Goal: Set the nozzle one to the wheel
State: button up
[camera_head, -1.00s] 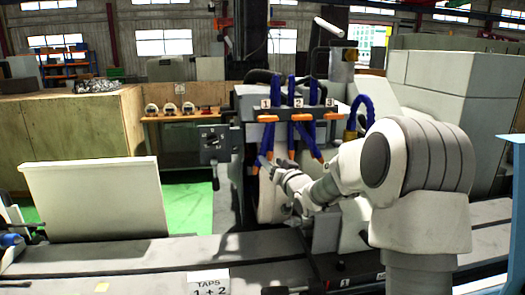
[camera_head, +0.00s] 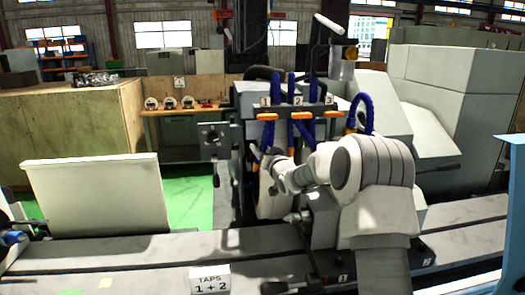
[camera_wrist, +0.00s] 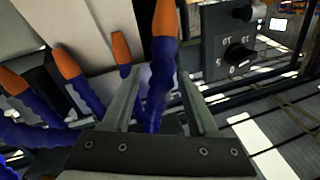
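Nozzle one, a blue segmented hose with an orange tip (camera_wrist: 164,20), hangs at the left end of the hose bar under the label 1 (camera_head: 266,101). In the wrist view it passes between the two fingers of my gripper (camera_wrist: 160,68). My gripper looks open around the hose, with a small gap showing on the left; contact on the right is unclear. In the head view my gripper (camera_head: 258,158) is small, at the lower end of nozzle one. The pale wheel housing (camera_head: 270,200) is behind it. The wheel itself is not clearly visible.
Other blue hoses with orange tips (camera_wrist: 65,61) hang close beside my gripper. A dark control panel with a knob (camera_head: 213,137) stands just left of nozzle one. A "TAPS 1 + 2" sign (camera_head: 210,279) stands on the front of the machine bed (camera_head: 130,262).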

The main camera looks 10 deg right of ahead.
grip_shut()
dwell(1.3)
